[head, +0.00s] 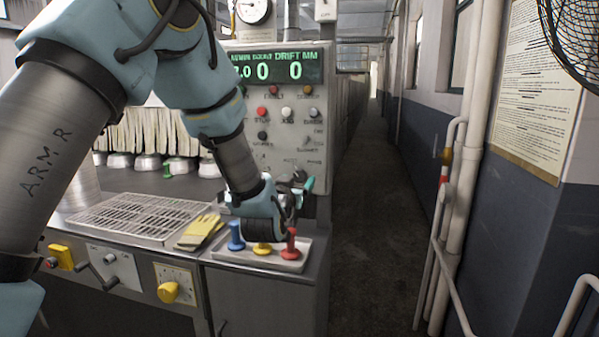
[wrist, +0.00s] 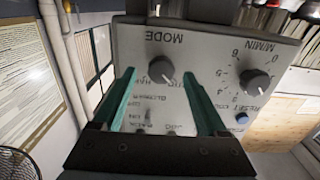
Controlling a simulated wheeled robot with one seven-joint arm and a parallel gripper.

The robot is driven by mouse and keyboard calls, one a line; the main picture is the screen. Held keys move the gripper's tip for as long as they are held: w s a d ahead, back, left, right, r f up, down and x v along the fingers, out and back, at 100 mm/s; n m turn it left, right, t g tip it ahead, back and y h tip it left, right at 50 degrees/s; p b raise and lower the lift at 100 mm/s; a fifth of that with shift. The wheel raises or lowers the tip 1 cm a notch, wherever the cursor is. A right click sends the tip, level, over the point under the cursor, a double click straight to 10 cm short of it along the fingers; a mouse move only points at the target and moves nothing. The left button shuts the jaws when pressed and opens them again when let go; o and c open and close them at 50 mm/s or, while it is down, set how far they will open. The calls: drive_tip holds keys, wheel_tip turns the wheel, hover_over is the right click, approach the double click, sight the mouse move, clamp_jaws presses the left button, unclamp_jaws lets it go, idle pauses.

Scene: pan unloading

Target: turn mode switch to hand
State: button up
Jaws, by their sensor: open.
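The mode switch (wrist: 160,68) is a round dark knob on a light grey panel (wrist: 215,45). It shows in the wrist view under an upside-down "MODE" label. My gripper (wrist: 159,74) is open, with its two teal fingers spread to the left and right of the knob in the picture. I cannot tell whether the fingers touch it, or which way its pointer faces. Small lettering lies around the knob, partly unreadable. In the head view my gripper (head: 303,186) is at the lower right of the control panel (head: 285,130).
The corridor floor (head: 375,220) to the right is clear.

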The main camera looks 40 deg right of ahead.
sight(301, 175)
drive_tip(key=shift+x, duration=1.2)
clamp_jaws()
